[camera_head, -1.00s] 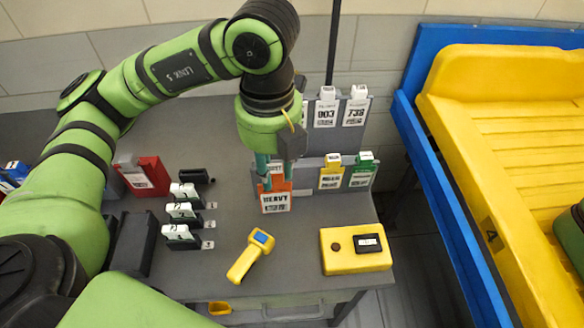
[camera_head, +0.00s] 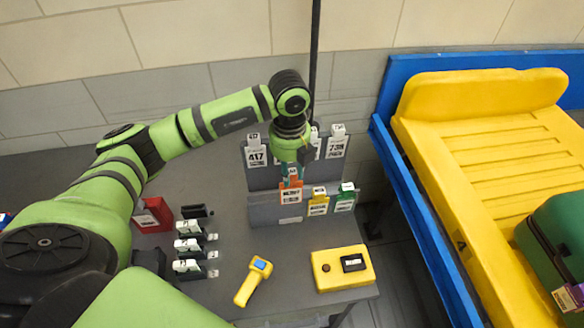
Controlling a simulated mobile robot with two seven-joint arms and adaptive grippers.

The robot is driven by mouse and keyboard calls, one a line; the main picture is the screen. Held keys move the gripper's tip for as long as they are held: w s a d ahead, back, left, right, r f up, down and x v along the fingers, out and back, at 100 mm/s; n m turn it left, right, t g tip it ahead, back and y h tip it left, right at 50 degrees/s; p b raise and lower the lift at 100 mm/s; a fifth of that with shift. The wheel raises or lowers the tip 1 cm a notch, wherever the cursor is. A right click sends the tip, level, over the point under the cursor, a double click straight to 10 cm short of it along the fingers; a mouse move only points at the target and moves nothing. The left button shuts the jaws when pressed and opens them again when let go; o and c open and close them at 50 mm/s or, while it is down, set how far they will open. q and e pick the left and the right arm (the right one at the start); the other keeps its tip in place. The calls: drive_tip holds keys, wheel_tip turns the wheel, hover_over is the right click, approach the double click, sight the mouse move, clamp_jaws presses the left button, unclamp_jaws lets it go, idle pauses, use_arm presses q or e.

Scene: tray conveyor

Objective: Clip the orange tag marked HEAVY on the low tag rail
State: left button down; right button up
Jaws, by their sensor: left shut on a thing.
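The orange tag (camera_head: 291,193) has a white printed label, too small here to read surely. My left gripper (camera_head: 291,173) points down from above and is shut on the tag's top. The tag hangs upright at the low tag rail (camera_head: 262,211), left of a yellow tag (camera_head: 318,203) and level with it. I cannot tell whether its clip sits over the rail's edge or just in front of it. A green tag (camera_head: 345,199) is at the rail's right end. My right gripper is not in view.
The high rail (camera_head: 262,178) behind carries white tags, including one marked 417 (camera_head: 256,153). A yellow scanner (camera_head: 254,279) and yellow box (camera_head: 342,268) lie in front. A red holder (camera_head: 153,215) and several white-and-black blocks (camera_head: 189,247) stand left. A blue-framed conveyor (camera_head: 420,215) is at right.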

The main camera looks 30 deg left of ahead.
sight(291, 192)
use_arm(q)
drive_tip(key=shift+f+b, duration=3.05)
drive_tip(key=shift+f, duration=1.3)
drive_tip(key=c, duration=0.9)
unclamp_jaws()
wheel_tip(291, 192, up, 12)
drive_tip(key=shift+r, duration=0.1)
drive_tip(key=shift+s, duration=0.1)
